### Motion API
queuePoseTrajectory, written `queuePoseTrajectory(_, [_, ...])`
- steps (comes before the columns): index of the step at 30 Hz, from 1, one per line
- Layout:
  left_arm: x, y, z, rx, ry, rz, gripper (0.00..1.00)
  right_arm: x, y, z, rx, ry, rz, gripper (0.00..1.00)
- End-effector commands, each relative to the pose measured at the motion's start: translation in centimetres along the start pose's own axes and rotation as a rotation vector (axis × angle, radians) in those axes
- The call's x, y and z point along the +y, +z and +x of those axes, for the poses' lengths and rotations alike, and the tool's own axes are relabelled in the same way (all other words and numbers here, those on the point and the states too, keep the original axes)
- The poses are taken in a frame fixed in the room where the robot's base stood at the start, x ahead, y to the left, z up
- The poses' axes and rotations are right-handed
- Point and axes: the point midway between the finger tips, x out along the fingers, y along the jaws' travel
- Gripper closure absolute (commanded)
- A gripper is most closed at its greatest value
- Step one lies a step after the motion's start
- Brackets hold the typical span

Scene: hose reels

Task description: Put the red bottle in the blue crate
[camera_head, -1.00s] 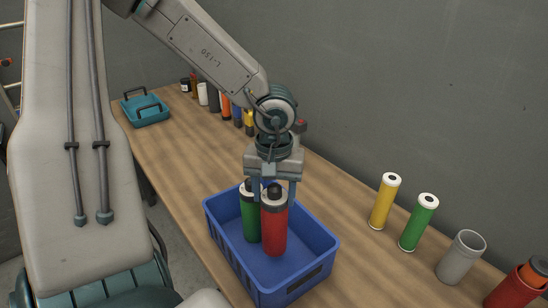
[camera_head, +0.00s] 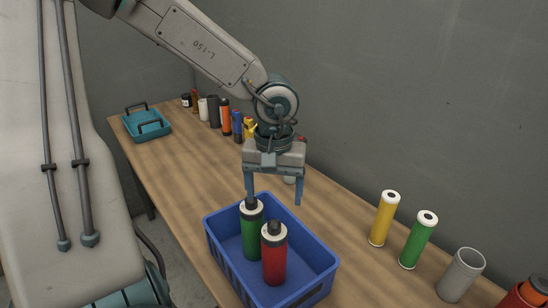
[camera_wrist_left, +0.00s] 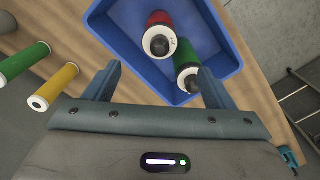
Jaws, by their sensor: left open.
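The red bottle (camera_head: 273,257) with a white collar and black cap stands in the blue crate (camera_head: 318,258). A green bottle (camera_head: 252,232) with a similar cap stands beside it in the crate. My left gripper (camera_head: 274,202) is open and empty above the crate's back rim, clear of both bottles. In the left wrist view, the red bottle (camera_wrist_left: 160,36) and the green bottle (camera_wrist_left: 187,68) lie beyond the open fingers (camera_wrist_left: 158,80), inside the crate (camera_wrist_left: 122,28). My right gripper does not show.
On the wooden table (camera_head: 180,170), a yellow tube (camera_head: 383,220), a green tube (camera_head: 418,242) and a grey cup (camera_head: 461,277) stand right of the crate. Several bottles (camera_head: 225,116) line the wall at the back, near a teal carrier (camera_head: 147,124).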

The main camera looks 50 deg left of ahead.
Motion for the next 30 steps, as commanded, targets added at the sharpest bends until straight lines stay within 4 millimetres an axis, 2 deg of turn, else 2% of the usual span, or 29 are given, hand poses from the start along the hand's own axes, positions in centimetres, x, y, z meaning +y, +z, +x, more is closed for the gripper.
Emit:
queuePoseTrajectory(1, [0.0,-0.1,-1.3,0.007,0.002,0.0,0.23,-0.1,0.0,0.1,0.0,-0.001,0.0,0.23])
queuePoseTrajectory(6, [0.0,0.0,-4.7,0.005,0.002,-0.002,0.23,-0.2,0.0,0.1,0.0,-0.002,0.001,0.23])
queuePoseTrajectory(12, [0.0,0.0,-6.9,0.002,-0.001,0.0,0.23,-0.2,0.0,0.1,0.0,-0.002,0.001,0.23])
queuePoseTrajectory(25, [0.1,-0.1,-7.3,-0.002,0.006,-0.005,0.23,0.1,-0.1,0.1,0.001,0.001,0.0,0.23])
queuePoseTrajectory(28, [0.6,-0.9,-7.3,-0.011,0.062,-0.053,0.23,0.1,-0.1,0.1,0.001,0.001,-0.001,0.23])
queuePoseTrajectory(30, [1.3,-2.3,-7.3,-0.027,0.142,-0.128,0.23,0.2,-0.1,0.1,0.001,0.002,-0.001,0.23])
